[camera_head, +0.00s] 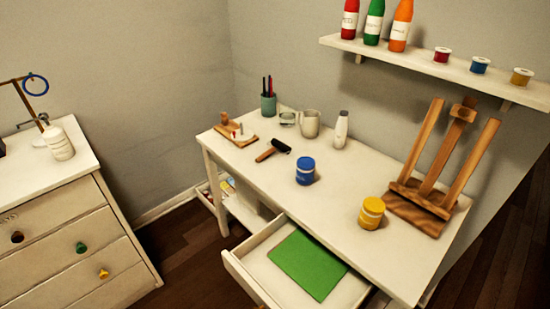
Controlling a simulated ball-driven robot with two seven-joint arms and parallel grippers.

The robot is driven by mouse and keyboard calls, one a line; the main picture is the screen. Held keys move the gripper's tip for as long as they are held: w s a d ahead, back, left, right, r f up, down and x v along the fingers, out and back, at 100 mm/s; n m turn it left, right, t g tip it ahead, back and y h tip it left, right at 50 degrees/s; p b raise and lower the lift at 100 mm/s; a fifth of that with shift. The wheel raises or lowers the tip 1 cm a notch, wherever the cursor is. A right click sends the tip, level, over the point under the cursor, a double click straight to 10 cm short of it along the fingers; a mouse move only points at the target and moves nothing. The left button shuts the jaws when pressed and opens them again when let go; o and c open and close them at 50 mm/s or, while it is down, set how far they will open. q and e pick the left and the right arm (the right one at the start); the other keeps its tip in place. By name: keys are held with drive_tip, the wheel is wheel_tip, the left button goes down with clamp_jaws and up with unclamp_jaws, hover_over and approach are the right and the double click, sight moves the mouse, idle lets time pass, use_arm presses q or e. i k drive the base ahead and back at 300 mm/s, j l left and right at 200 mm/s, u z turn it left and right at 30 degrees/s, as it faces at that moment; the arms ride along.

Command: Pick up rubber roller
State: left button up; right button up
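What looks like the rubber roller (281,146) lies on the white desk (255,178), left of the blue jar. It has a dark roller head at the upper right and a brown wooden handle (266,155) pointing to the lower left. Nothing covers it. Neither of my grippers shows in the head view.
A blue jar (305,171), metal jug (310,124), white bottle (341,130) and wooden board (237,136) surround the roller. A yellow jar (371,213) and wooden easel (432,190) stand right. The desk drawer (258,262) is open, holding a green sheet (307,264).

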sight(283, 147)
drive_tip(key=i+j+z, duration=0.1)
drive_tip(key=z, duration=0.8)
drive_tip(key=j+z, duration=0.35)
drive_tip(key=i+j+z, duration=0.1)
drive_tip(key=j+z, duration=0.55)
drive_tip(key=k+j, duration=0.05)
